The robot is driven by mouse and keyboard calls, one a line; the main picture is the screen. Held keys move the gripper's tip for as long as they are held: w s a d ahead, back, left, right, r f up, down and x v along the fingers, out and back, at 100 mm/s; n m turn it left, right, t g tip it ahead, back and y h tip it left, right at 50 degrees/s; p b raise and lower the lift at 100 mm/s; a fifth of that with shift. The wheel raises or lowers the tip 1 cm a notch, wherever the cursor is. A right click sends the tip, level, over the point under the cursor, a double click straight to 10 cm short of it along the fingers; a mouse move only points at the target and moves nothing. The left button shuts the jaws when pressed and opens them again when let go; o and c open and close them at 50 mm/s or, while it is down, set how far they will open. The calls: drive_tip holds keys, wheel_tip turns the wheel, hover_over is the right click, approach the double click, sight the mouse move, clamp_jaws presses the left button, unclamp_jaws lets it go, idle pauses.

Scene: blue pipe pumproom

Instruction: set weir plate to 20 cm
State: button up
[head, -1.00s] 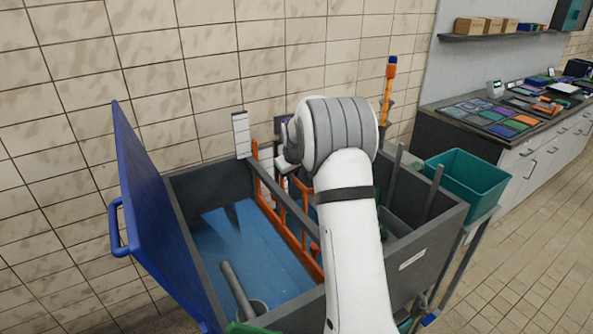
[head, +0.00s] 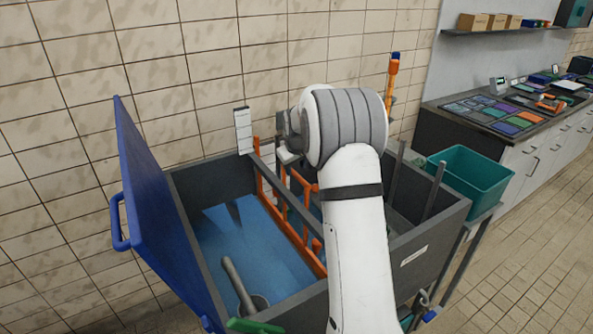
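The grey tank (head: 207,170) stands against the tiled wall with its blue lid (head: 160,220) open to the left. Blue water (head: 245,245) fills its left part. An orange frame (head: 285,228) crosses the tank, with a grey bar along its top. I cannot tell for sure which part is the weir plate; my arm covers much of that area. A white scale board (head: 242,130) with marks stands at the back rim, its figures too small to read. My arm reaches over the tank's middle. My gripper's fingers are hidden behind my wrist.
A grey pipe (head: 238,285) stands in the water at the front. A teal bin (head: 468,182) is beside the tank on the right. Two grey posts rise inside the right part. A counter (head: 490,120) with coloured trays stands farther right; the floor there is clear.

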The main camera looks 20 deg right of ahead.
drive_tip(key=shift+b+v, duration=0.3)
drive_tip(key=shift+v, duration=2.4)
drive_tip(key=s+a+r, duration=0.2)
drive_tip(key=s+a, duration=0.1)
drive_tip(key=s, duration=0.4)
drive_tip(key=s+a+r+m, duration=0.1)
drive_tip(key=s+a+r, duration=0.15)
drive_tip(key=s, duration=0.45)
drive_tip(key=s+a+r, duration=0.1)
drive_tip(key=s+a, duration=0.2)
drive_tip(key=s, duration=0.3)
drive_tip(key=s+a+f+g, duration=0.1)
drive_tip(key=s+a+f, duration=0.1)
drive_tip(key=s, duration=0.8)
drive_tip(key=s+a+f+m+y, duration=0.1)
drive_tip(key=s+a+f, duration=0.1)
drive_tip(key=s, duration=0.8)
drive_tip(key=shift+m+g, duration=0.3)
drive_tip(key=shift+g, duration=0.1)
drive_tip(key=shift+a, duration=0.15)
